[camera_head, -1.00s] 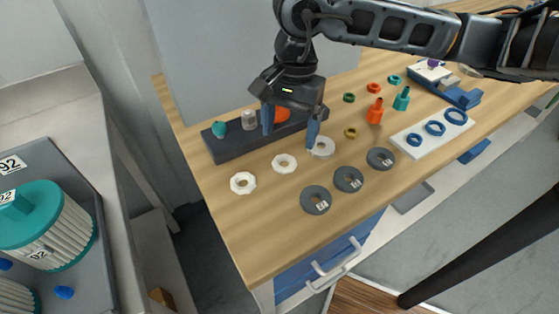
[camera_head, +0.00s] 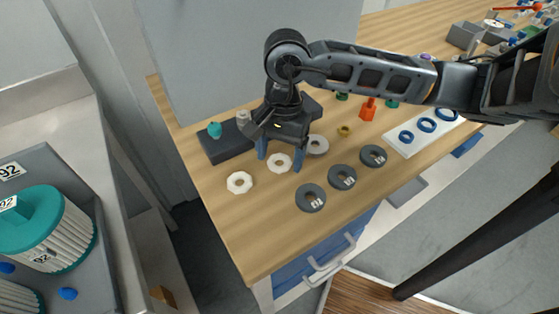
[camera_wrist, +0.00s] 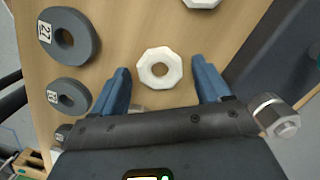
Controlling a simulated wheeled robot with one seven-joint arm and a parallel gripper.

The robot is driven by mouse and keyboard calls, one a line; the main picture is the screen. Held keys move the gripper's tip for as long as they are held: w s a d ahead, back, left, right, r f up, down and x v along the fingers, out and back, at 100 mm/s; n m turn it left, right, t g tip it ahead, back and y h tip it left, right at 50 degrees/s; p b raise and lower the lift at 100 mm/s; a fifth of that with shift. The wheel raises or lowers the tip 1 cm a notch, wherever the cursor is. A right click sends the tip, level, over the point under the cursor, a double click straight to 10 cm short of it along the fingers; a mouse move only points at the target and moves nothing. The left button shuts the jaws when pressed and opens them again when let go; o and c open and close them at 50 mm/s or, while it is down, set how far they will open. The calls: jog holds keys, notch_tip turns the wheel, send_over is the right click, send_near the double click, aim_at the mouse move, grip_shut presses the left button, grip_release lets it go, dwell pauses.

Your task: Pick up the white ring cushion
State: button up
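Two flat white eight-sided rings lie on the wooden table, a left one (camera_head: 240,182) and a middle one (camera_head: 279,163). I cannot tell from looks alone which is the cushion. My gripper (camera_head: 280,161) is open and empty, pointing down over the middle ring. In the wrist view that ring (camera_wrist: 159,68) shows whole between and just beyond the blue fingertips (camera_wrist: 160,70), with clear wood on both sides. The left ring (camera_wrist: 203,2) is cut by the top edge there.
Grey rings (camera_head: 311,197) lie in a row in front. A dark block (camera_head: 218,148) with a teal knob (camera_head: 214,130) and a silver knob (camera_head: 243,117) stands behind. A white plate with blue rings (camera_head: 428,125) is at the right. The table's left edge is near.

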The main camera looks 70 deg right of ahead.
jog(key=c, duration=0.9)
jog(key=shift+c, duration=0.2)
jog(key=shift+r, duration=0.85)
notch_tip(320, 180, up, 2)
jog(key=shift+r+b, duration=0.2)
jog(key=shift+b, duration=0.35)
jog(key=s+d+r+b, duration=0.2)
jog(key=s+d+r, duration=0.6)
jog(key=r, duration=0.3)
jog(key=shift+s, duration=0.2)
